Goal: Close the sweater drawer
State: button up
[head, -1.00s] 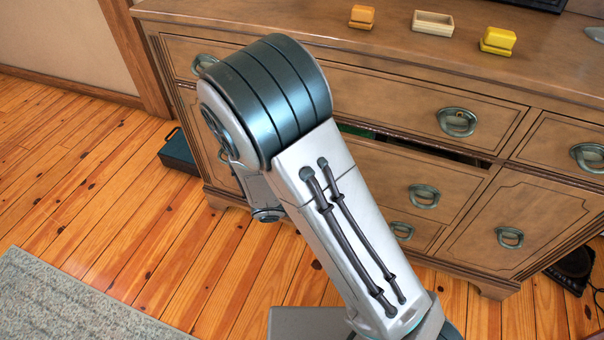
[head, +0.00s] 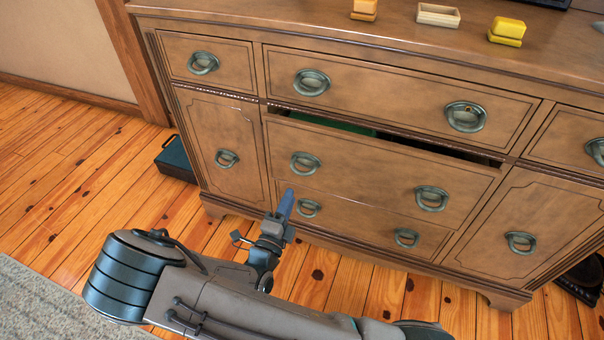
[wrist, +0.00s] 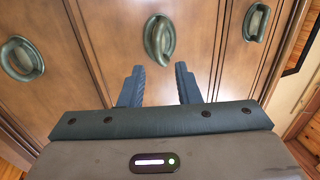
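The sweater drawer (head: 365,178) is the wide drawer in the second row of a wooden dresser. It stands slightly pulled out, with a dark gap along its top edge and something green (head: 330,124) inside. It has two ring handles, a left one (head: 305,163) and a right one (head: 431,198). My gripper (head: 286,205) is in front of the dresser, near the drawer's lower left part. In the wrist view my gripper (wrist: 159,67) has its fingers apart with nothing between them, facing wooden fronts. A ring handle (wrist: 160,38) shows beyond the fingertips. Contact is not visible.
The dresser top (head: 300,22) carries an orange block (head: 364,8), a small tray (head: 438,15) and a yellow block (head: 507,30). A dark green case (head: 177,160) lies on the floor left of the dresser. Plank floor lies in front, with a grey rug (head: 50,300) at lower left.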

aim_at(302, 170)
jog(key=b+x, duration=0.2)
jog(key=x, duration=0.8)
jog(key=shift+c, duration=0.3)
grip_shut()
